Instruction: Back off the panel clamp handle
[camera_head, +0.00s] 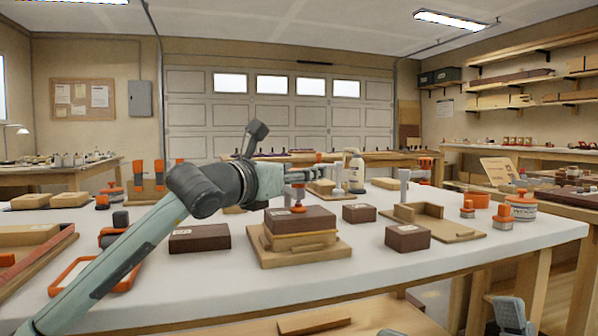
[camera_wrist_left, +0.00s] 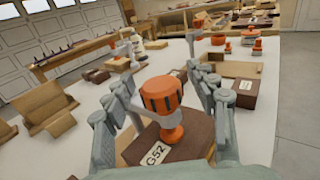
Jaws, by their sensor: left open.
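The clamp handle is an orange fluted knob (camera_wrist_left: 162,95) in the left wrist view. Below it, an orange foot (camera_wrist_left: 173,133) rests on a dark brown block (camera_wrist_left: 150,150) labelled G52. In the head view the orange foot (camera_head: 298,208) stands on the brown block (camera_head: 303,222), which lies over lighter wood on a wooden base (camera_head: 300,256). My left gripper (camera_head: 322,174) is at the handle's height and largely hides it there. In the left wrist view its fingers stand open on either side of the knob, with gaps visible. A grey part at the lower right (camera_head: 510,316) looks like my right gripper; its jaws are unclear.
Brown blocks lie left (camera_head: 200,238) and right (camera_head: 407,237) of the clamp base. A wooden corner fixture (camera_head: 440,222) and orange-topped containers (camera_head: 522,206) stand further right. An orange-rimmed tray (camera_head: 97,276) lies at left. The table's front strip is mostly clear.

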